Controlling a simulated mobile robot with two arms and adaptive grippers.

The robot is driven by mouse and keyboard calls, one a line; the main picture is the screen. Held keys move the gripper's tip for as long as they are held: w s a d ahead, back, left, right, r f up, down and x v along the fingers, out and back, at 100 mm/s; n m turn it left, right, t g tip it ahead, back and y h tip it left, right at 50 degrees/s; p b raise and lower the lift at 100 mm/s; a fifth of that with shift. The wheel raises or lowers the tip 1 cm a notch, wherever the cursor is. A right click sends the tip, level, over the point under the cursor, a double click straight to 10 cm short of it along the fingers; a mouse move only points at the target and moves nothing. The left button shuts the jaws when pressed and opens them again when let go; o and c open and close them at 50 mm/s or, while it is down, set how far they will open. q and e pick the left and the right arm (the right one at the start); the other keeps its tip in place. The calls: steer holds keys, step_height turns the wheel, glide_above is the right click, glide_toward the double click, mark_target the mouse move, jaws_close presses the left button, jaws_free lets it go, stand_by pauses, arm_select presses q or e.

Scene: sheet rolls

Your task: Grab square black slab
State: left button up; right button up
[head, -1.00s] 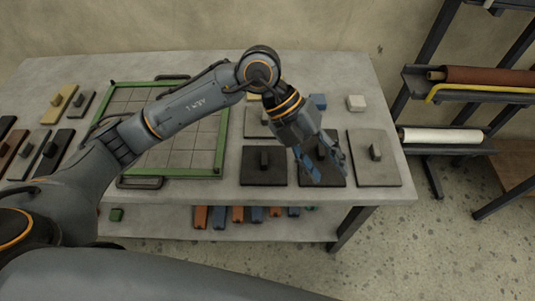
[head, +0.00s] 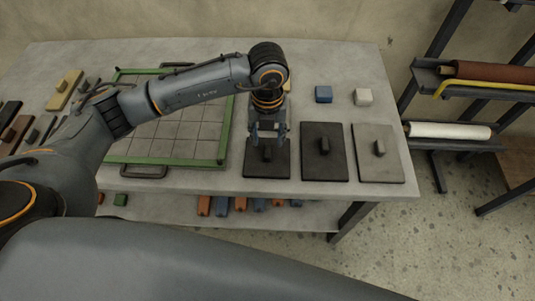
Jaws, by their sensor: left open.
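A square black slab (head: 256,170) with a dark block handle lies near the front edge of the table, right of the green-framed grid. My left gripper (head: 268,143) points down over this slab, its fingers open near the handle. The gripper hides the slab's far part and some of the handle, and I cannot tell whether the fingers touch it. A longer dark slab (head: 324,170) with its own handle lies just to the right. My right gripper is not in view.
A grey slab (head: 379,170) lies at the table's right end, with blue (head: 323,94) and white (head: 362,97) blocks behind. The green-framed grid (head: 165,161) lies left. A rack with rolls (head: 450,131) stands right. Several coloured blocks sit on the shelf below.

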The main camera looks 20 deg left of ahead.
mark_target(268, 150)
arm_select(q)
steer(key=shift+s+f, duration=0.1)
steer(key=shift+f, duration=0.35)
step_height(268, 150, down, 4)
steer(key=shift+r+p, duration=0.2)
steer(key=shift+p, duration=0.6)
steer(key=shift+f, duration=0.35)
steer(key=shift+c, duration=0.5)
jaws_close()
